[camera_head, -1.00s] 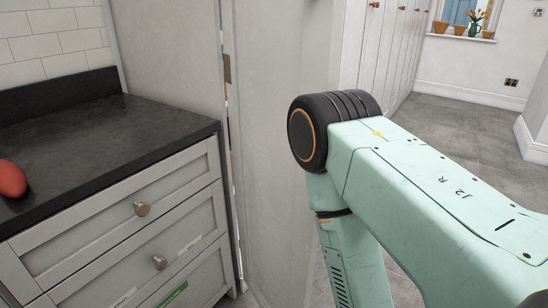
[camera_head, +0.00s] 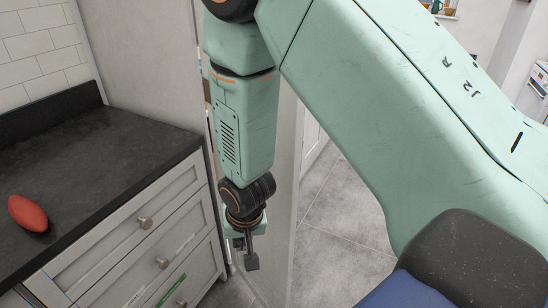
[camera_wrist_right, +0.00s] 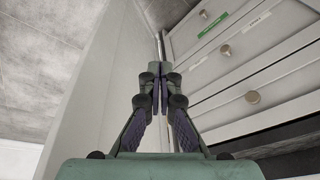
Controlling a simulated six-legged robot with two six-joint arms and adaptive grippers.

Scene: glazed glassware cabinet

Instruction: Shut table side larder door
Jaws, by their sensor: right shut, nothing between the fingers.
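The pale larder door (camera_head: 284,195) stands ajar beside the drawer unit, with a narrow dark gap along its left side. Most of its face is hidden behind my right arm in the head view. My right gripper (camera_head: 248,257) hangs low in front of the door, close to the gap. In the right wrist view the door (camera_wrist_right: 98,95) is the pale panel on the left, and my right gripper (camera_wrist_right: 160,96) is shut and empty, between the door and the drawers. I cannot tell whether it touches the door. My left gripper is out of view.
A drawer unit (camera_head: 120,240) with round knobs and a dark worktop (camera_head: 90,165) stands to the left. A red oval object (camera_head: 28,213) lies on the worktop. Grey tiled floor (camera_head: 340,240) is open to the right of the door.

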